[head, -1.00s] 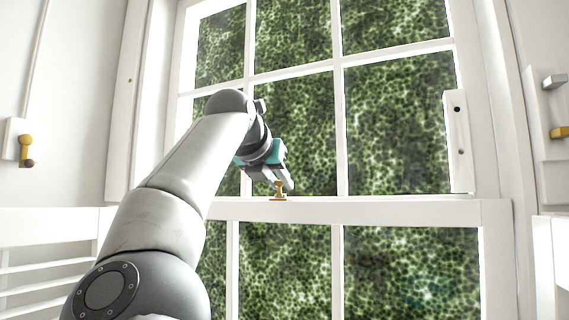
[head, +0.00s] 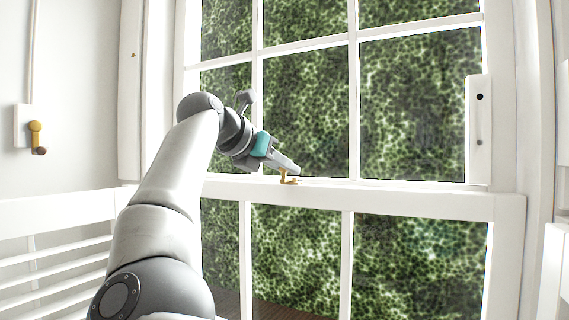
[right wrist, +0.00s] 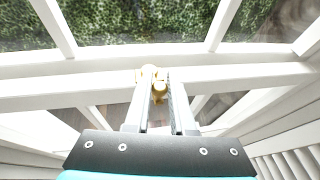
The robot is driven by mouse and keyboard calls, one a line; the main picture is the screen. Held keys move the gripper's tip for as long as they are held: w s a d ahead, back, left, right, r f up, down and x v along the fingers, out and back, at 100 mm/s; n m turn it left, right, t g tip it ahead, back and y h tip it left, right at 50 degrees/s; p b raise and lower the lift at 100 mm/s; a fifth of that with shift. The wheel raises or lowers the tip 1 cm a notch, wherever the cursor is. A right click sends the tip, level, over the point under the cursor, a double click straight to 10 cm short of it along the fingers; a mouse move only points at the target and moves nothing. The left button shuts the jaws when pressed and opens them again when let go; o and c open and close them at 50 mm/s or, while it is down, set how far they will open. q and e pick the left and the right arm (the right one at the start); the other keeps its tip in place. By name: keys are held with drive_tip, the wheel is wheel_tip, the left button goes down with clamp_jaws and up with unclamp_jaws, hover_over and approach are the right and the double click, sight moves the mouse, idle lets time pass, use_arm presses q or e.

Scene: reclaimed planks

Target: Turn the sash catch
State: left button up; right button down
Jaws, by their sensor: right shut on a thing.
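The brass sash catch (head: 288,181) sits on the white meeting rail (head: 400,196) of the sash window. In the right wrist view the catch (right wrist: 159,88) shows between the two fingers, at their tips. My right gripper (head: 290,171) reaches in from the left and is shut on the catch; it also shows in the right wrist view (right wrist: 160,92). The fingers hide part of the catch in the head view. My left gripper is not in view.
A wall plate with a brass knob (head: 36,136) is at the left. A white slatted panel (head: 60,245) stands below it. A white plate with dark holes (head: 479,130) is on the right side of the window. Greenery shows behind the panes.

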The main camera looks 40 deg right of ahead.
drive_tip(key=c, duration=0.8)
unclamp_jaws()
drive_tip(key=shift+o, duration=0.2)
drive_tip(key=shift+a+r, duration=0.1)
drive_tip(key=shift+a, duration=0.15)
drive_tip(key=b+v, duration=0.3)
drive_tip(key=v, duration=1.1)
drive_tip(key=shift+a, duration=0.3)
drive_tip(key=shift+s+r, duration=0.15)
